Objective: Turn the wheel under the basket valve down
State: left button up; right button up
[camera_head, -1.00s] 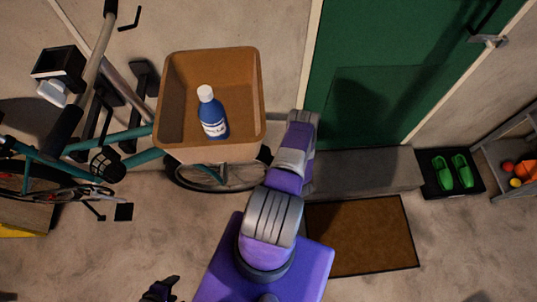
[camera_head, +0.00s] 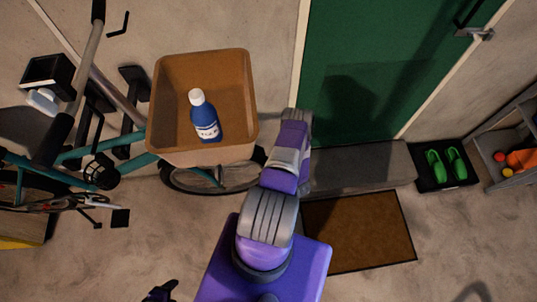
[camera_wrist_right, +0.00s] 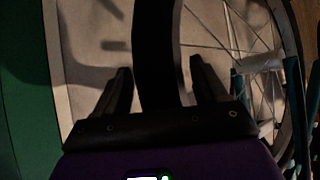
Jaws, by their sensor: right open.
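The bicycle wheel (camera_head: 200,191) is under a tan basket (camera_head: 252,110) on the teal bicycle, partly hidden by the basket and my right arm. In the right wrist view, its black tyre (camera_wrist_right: 155,60) runs between the fingers of my right gripper (camera_wrist_right: 160,82). These fingers are open, one on each side of the tyre; contact cannot be told. Spokes show to the right. My right gripper is hidden behind its arm in the head view. A valve cannot be made out. A dark tip at the bottom edge appears to be my left gripper (camera_head: 160,291).
A blue bottle (camera_head: 206,122) stands in the basket. A green door (camera_head: 370,70), a grey step (camera_head: 360,167) and a brown mat (camera_head: 357,232) are to the right. Green clogs (camera_head: 446,164) sit on a black tray. The floor in front of the wheel is mostly clear.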

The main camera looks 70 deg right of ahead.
jog(key=v, duration=0.6)
jog(key=shift+p, duration=0.35)
jog(key=shift+s, duration=0.1)
